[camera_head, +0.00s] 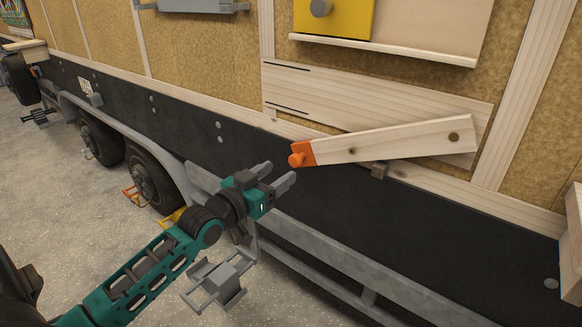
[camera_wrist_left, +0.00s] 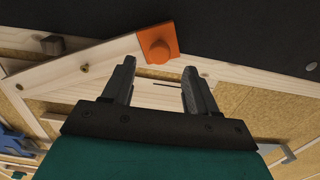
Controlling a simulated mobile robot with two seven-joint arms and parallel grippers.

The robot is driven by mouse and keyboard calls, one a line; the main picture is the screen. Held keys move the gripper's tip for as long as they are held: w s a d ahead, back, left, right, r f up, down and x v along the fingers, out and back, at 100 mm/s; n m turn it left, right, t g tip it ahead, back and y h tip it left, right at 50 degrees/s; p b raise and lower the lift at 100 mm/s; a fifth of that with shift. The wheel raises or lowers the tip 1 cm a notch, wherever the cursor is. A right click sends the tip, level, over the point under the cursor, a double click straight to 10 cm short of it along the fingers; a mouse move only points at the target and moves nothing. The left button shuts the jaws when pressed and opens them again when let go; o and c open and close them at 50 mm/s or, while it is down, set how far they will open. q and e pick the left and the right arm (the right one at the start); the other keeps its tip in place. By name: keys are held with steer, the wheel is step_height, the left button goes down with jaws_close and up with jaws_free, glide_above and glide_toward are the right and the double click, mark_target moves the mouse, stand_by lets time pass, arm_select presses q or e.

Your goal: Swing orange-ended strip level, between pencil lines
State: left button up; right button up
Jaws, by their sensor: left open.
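The wooden strip (camera_head: 395,142) has an orange end with a round orange knob (camera_head: 297,159) at its left. It is tilted, with the orange end lower and the right end, near a dark pivot, higher. In the left wrist view the orange end (camera_wrist_left: 158,45) shows beyond and between the open fingers (camera_wrist_left: 158,85). My right gripper is not in view.
A small grey-brown block (camera_head: 379,170) sits under the strip on the ledge. A yellow panel (camera_head: 335,16) is above. The dark trailer side and grey rail (camera_head: 350,262) run below. Wheels (camera_head: 150,175) stand at left.

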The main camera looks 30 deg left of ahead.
mark_target(293, 163)
arm_select(q)
steer(key=shift+w+d+b, duration=0.15)
steer(key=shift+w+b, duration=0.1)
steer(key=shift+w, duration=1.2)
steer(key=shift+w+d+b, duration=0.1)
steer(key=shift+w+b, duration=0.15)
steer(key=shift+w, duration=1.2)
jaws_close()
